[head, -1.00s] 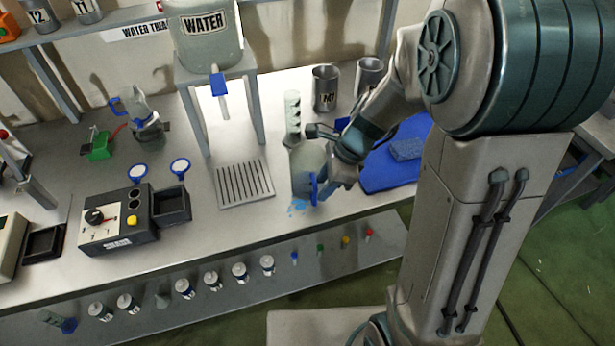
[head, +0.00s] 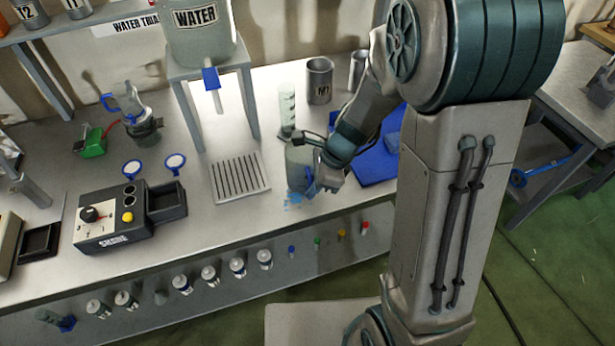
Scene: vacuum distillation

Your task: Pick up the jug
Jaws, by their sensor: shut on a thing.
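The fingers are small and partly hidden by my wrist. The jug looks upright, with blue marks low on it or just below it. I cannot tell whether its base touches the bench.
A measuring cylinder (head: 287,107) stands just behind the jug. Metal beakers (head: 319,82) stand farther back. A blue mat (head: 375,168) lies to the right. The water tank stand (head: 211,70) rises at back left. A shaker box (head: 113,222) is at left.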

